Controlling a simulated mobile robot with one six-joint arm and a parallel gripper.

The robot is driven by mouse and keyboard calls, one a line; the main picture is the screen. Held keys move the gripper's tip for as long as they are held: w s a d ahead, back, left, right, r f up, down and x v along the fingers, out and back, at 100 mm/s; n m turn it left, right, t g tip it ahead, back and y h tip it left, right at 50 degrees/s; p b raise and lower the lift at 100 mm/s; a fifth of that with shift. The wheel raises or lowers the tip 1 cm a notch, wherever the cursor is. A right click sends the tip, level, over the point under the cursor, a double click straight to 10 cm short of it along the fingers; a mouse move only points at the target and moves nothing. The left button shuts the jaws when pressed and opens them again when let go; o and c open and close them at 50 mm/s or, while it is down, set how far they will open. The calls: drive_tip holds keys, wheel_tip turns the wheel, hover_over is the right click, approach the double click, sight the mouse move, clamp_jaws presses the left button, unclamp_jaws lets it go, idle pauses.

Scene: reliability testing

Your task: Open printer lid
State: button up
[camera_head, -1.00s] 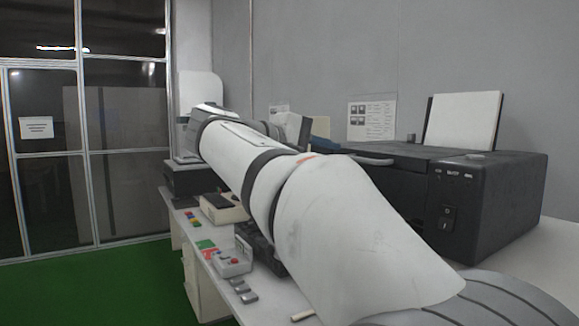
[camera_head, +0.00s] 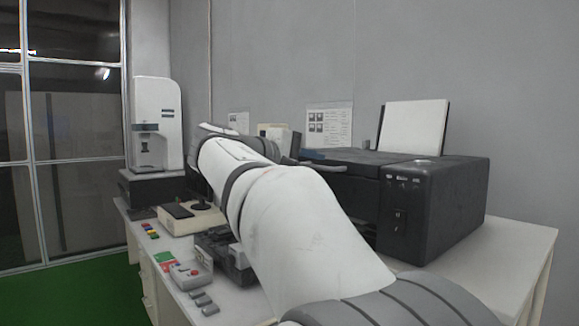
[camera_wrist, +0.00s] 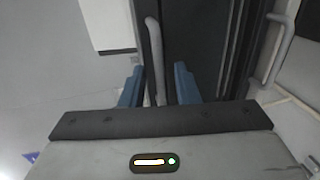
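The black printer (camera_head: 440,205) stands on the table at the right in the head view, with its flat top down. In the wrist view its dark top (camera_wrist: 195,35) fills the upper middle. A grey bar handle (camera_wrist: 153,45) there runs between the two blue fingers of my gripper (camera_wrist: 158,85). The fingers are apart, one on each side of the bar, and I see a gap on both sides. A second grey handle (camera_wrist: 284,45) is farther right.
White paper (camera_head: 412,127) stands upright behind the printer. A white dispenser-like machine (camera_head: 157,125) stands at the table's far end. A grey box with buttons (camera_head: 190,277) and small blocks lie along the left edge. The table is bare at the right front (camera_head: 500,262).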

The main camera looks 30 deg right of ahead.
clamp_jaws()
